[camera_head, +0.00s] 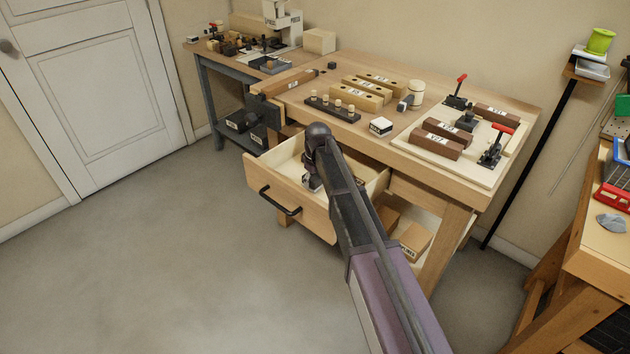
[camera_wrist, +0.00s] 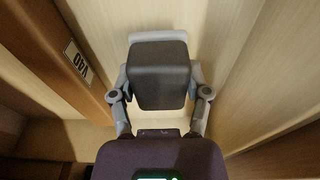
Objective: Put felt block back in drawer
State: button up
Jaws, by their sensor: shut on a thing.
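The felt block is a dark grey block (camera_wrist: 158,75) held between the two fingers of my gripper (camera_wrist: 160,90) in the wrist view. My gripper is shut on it. The pale drawer floor and walls lie around and beneath it; whether the block touches the floor I cannot tell. In the head view the drawer (camera_head: 292,200) is pulled open under the bench top, with a black handle on its front.
The wooden bench top (camera_head: 390,130) above the drawer carries labelled blocks, a peg rack (camera_head: 333,108) and a fixture board (camera_head: 440,155) with red-handled clamps. A box (camera_head: 415,240) stands on the shelf below. The floor in front of the drawer is clear.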

jog(key=shift+f+b, duration=0.75)
dwell(1.0)
jog(key=o, duration=1.2)
jog(key=shift+c, duration=0.2)
jog(key=shift+r, duration=0.25)
jog(key=shift+s+d+r+p, duration=0.1)
jog(key=shift+d+r+p, duration=0.1)
jog(key=shift+r+p, duration=1.55)
jog(key=shift+s+d+r+p, duration=0.1)
jog(key=shift+d+r+p, duration=0.05)
jog(key=shift+r+p, duration=1.55)
jog(key=shift+f, duration=0.1)
